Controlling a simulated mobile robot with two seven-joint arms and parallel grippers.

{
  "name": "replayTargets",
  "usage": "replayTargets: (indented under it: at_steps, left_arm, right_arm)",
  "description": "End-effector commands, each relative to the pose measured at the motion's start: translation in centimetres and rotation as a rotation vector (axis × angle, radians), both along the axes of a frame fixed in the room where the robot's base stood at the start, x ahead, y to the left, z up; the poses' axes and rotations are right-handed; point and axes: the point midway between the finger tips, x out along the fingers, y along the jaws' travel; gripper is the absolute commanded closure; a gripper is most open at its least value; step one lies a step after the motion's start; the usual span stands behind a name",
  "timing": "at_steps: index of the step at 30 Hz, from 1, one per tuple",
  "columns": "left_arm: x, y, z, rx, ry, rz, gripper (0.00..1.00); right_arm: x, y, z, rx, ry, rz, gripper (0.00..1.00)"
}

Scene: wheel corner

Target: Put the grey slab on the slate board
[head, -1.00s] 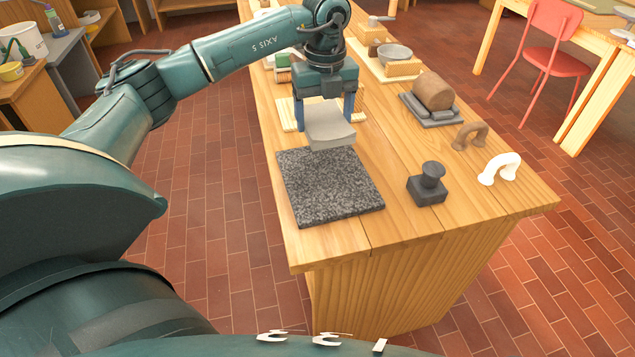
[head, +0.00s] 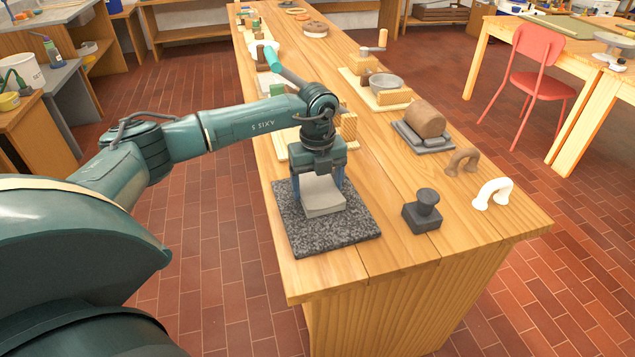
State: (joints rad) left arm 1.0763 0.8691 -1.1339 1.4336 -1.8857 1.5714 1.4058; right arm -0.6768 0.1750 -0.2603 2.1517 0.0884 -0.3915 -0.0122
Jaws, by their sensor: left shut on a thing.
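The grey slab (head: 322,197) is a pale block between the fingers of my left gripper (head: 319,185), which is shut on it. The slate board (head: 318,236) is a dark speckled square on the near left part of the wooden table. The slab is over the back middle of the board, low down. I cannot tell whether its underside touches the board. My right gripper is not in view.
A dark knobbed block (head: 423,212), a white arch handle (head: 492,193) and a brown arch handle (head: 462,160) stand right of the board. A brown roll on grey slabs (head: 425,120) lies farther back. The table's (head: 345,265) front strip is clear.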

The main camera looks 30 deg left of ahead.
Motion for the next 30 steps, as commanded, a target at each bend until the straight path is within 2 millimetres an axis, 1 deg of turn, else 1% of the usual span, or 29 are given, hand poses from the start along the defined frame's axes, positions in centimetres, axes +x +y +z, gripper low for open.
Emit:
replayTargets:
  at_steps: [2,6,7,14,15,20,23,26,30]
  left_arm:
    - [0.0,0.0,0.1,0.0,-0.002,0.0,0.56]
    - [0.0,0.0,-0.3,-0.001,-0.001,0.001,0.56]
    - [0.0,0.0,-0.3,0.0,0.0,0.0,0.22]
    - [0.0,0.0,-0.3,0.0,0.001,0.001,0.04]
    - [0.0,0.0,-0.3,0.001,0.001,0.001,0.02]
    - [0.0,0.0,-0.3,0.0,0.001,0.001,0.02]
    - [0.0,0.0,0.1,0.0,0.0,0.001,0.02]
    - [0.0,0.0,0.9,0.0,-0.001,0.001,0.02]
    - [0.1,0.0,3.5,0.0,-0.004,0.001,0.02]
  right_arm:
    - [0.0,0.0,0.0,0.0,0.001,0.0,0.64]
    - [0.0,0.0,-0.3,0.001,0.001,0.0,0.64]
    - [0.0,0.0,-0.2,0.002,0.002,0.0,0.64]
    - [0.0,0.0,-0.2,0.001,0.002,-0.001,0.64]
    - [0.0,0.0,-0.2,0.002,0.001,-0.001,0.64]
    - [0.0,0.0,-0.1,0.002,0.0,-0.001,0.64]
    - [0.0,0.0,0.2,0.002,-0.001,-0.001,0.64]
    - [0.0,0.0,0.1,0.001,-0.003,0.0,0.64]
    - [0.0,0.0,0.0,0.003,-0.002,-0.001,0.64]
